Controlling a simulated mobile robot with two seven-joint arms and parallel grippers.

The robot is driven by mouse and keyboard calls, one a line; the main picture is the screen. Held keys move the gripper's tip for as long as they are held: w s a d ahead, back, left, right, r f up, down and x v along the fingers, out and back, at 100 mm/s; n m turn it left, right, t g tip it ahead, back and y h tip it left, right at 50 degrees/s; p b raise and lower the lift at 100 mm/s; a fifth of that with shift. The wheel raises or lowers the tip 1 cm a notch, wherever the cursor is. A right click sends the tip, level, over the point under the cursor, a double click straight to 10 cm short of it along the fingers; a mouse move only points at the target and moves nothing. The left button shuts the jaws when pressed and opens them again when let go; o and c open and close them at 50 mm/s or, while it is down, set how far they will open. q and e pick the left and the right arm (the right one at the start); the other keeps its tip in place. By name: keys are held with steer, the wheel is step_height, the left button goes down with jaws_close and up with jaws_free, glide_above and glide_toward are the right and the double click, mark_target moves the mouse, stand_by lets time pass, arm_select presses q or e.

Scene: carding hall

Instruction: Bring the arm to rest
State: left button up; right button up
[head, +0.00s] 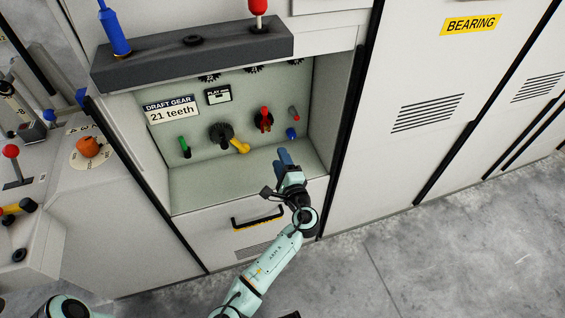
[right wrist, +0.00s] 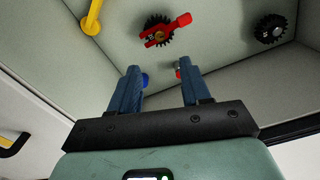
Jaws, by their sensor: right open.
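My right arm (head: 270,262) reaches up from the bottom of the head view. My right gripper (head: 284,158) is at the front of an open recess in the pale machine. Its two blue fingers are apart with nothing between them, as the right wrist view (right wrist: 160,90) also shows. A blue knob (head: 291,133) and a red-tipped peg (head: 294,113) on the back panel are beyond the fingers. My left gripper is not in view.
The recess holds a red lever (head: 264,119), a yellow handle (head: 239,146), a green handle (head: 185,147) and dark gears. A dark shelf (head: 190,55) overhangs it. A drawer handle (head: 257,218) is below. Grey floor (head: 420,260) is clear at right.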

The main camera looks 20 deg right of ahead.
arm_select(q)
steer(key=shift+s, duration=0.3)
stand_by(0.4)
